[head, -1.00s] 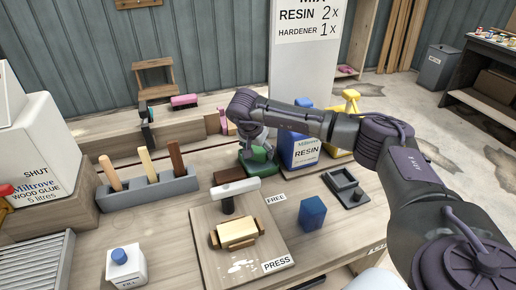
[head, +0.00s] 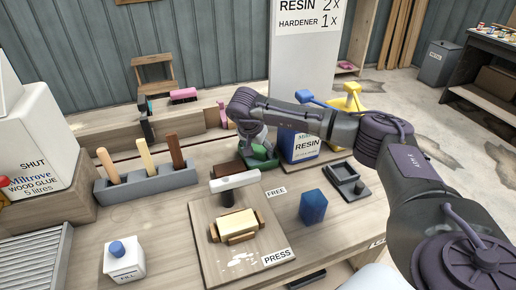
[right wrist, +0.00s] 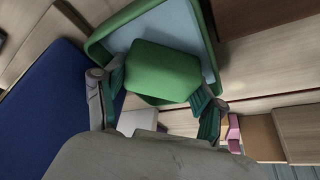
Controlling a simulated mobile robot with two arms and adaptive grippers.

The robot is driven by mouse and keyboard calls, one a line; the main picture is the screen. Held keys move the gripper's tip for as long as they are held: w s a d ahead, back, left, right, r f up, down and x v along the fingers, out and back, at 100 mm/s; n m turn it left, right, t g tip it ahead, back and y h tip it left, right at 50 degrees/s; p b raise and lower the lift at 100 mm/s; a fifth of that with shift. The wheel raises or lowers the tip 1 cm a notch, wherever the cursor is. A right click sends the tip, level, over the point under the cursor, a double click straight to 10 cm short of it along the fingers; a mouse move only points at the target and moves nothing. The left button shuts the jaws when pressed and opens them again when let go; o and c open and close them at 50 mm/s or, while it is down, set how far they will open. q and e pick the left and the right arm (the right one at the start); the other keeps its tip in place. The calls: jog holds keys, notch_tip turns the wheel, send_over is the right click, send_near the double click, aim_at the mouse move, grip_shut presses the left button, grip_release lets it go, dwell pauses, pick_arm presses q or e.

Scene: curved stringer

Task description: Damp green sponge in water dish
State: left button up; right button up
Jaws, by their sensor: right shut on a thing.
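The green sponge (right wrist: 165,70) sits between the fingers of my right gripper (right wrist: 163,92), which is shut on it. In the right wrist view, the sponge is over the green-rimmed dish (right wrist: 101,58) with pale blue water (right wrist: 203,68) in it. I cannot tell how deep the sponge is in the water. In the head view, my right gripper (head: 262,146) points down at the green dish (head: 258,163) and mostly hides the sponge. My left gripper is not in view.
A resin container (head: 303,148) stands close right of the dish. A white-topped T-shaped tool (head: 234,182) and a clamped block (head: 236,228) are on a board in front. A blue block (head: 313,207) and a dark tray (head: 345,178) lie to the right.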

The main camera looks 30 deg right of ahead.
aim_at(258, 147)
jog(key=shift+f, duration=0.5)
dwell(1.2)
jog(key=shift+r, duration=0.1)
jog(key=shift+r+p, duration=2.35)
jog(key=shift+r, duration=1.1)
jog(key=shift+f, duration=0.1)
